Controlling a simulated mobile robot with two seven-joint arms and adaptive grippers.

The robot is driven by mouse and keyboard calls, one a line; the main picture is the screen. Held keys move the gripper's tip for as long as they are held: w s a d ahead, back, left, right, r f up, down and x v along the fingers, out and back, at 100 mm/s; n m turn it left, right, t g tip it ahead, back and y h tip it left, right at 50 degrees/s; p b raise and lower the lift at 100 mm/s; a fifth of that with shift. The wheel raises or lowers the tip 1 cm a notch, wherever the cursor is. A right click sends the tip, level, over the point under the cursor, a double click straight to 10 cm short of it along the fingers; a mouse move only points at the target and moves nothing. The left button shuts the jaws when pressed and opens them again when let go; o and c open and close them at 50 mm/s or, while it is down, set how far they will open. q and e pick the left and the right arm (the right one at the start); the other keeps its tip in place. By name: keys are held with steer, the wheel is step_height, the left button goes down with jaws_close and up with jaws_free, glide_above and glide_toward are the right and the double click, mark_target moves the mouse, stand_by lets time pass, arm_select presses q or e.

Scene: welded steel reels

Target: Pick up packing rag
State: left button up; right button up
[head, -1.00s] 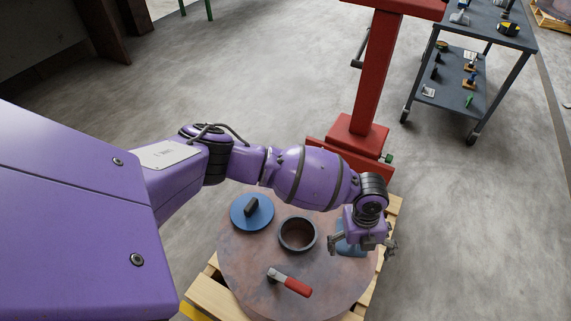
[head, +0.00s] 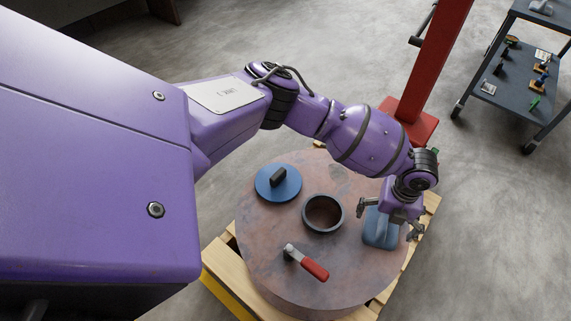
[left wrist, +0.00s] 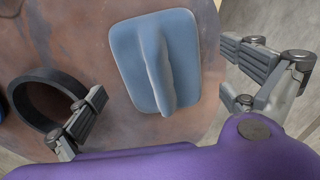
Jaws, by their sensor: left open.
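The packing rag is a blue-grey cloth (head: 379,231) with a raised fold, lying on the right side of the rusty round reel top (head: 268,240). In the left wrist view the rag (left wrist: 135,62) shows whole, with its ridge running up and down the picture. My left gripper (head: 388,222) is open above the rag in the head view and partly covers it. In the left wrist view its two fingers (left wrist: 165,95) stand wide apart, one on each side of the rag, apart from it. My right gripper is not in view.
A dark open ring (head: 323,230), a blue lid with a black handle (head: 278,183) and a red-handled lever (head: 314,269) are on the reel top. The reel stands on a wooden pallet (head: 228,262). A red post (head: 440,60) and a grey cart (head: 500,97) stand behind.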

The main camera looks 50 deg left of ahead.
arm_select(q)
steer(key=shift+w+f, duration=0.1)
steer(key=shift+c, duration=0.4)
steer(key=c, duration=1.7)
steer(key=shift+s, duration=0.2)
steer(key=shift+c, duration=0.3)
